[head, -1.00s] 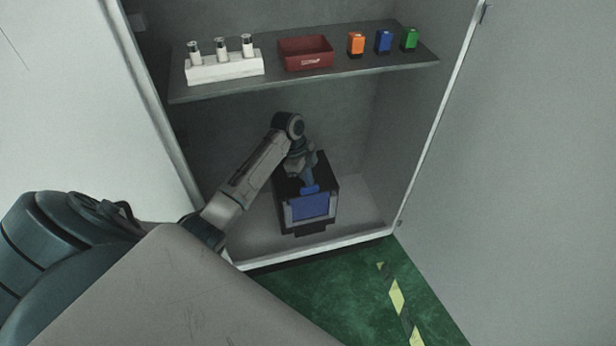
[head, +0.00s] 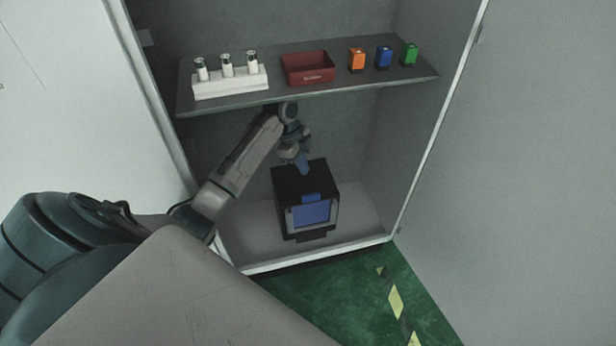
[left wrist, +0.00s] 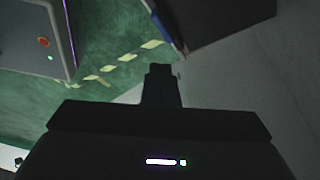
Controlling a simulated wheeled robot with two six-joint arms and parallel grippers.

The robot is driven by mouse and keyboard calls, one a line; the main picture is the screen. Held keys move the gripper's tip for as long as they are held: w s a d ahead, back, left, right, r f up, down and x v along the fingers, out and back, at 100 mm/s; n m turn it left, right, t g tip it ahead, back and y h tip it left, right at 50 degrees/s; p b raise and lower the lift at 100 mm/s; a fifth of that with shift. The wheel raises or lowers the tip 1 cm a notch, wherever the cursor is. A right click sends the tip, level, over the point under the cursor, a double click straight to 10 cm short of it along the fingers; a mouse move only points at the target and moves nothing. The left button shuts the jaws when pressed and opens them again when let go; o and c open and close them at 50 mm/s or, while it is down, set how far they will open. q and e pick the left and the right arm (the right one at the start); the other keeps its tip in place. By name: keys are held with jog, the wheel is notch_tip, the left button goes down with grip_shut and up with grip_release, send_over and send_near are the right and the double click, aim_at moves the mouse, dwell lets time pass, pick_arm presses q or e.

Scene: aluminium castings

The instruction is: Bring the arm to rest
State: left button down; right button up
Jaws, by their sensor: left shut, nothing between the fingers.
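My left arm reaches from the left into the open cabinet, below its shelf. My left gripper (head: 304,168) is shut and empty, and points down at the top of a black box with a blue front panel (head: 311,213). From the head view I cannot tell whether the fingertips touch the box or hang just above it. In the left wrist view the closed fingers (left wrist: 161,72) show dark in the middle, with nothing between them. My right gripper is in neither view.
The shelf (head: 290,96) above the arm carries a white rack with several vials (head: 230,83), a red tray (head: 308,68), and orange, blue and green small blocks (head: 384,58). The cabinet's side walls stand close. Green floor (head: 350,285) with a yellow-black stripe lies in front.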

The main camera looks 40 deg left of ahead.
pick_arm(q)
jog(key=shift+v, duration=1.9)
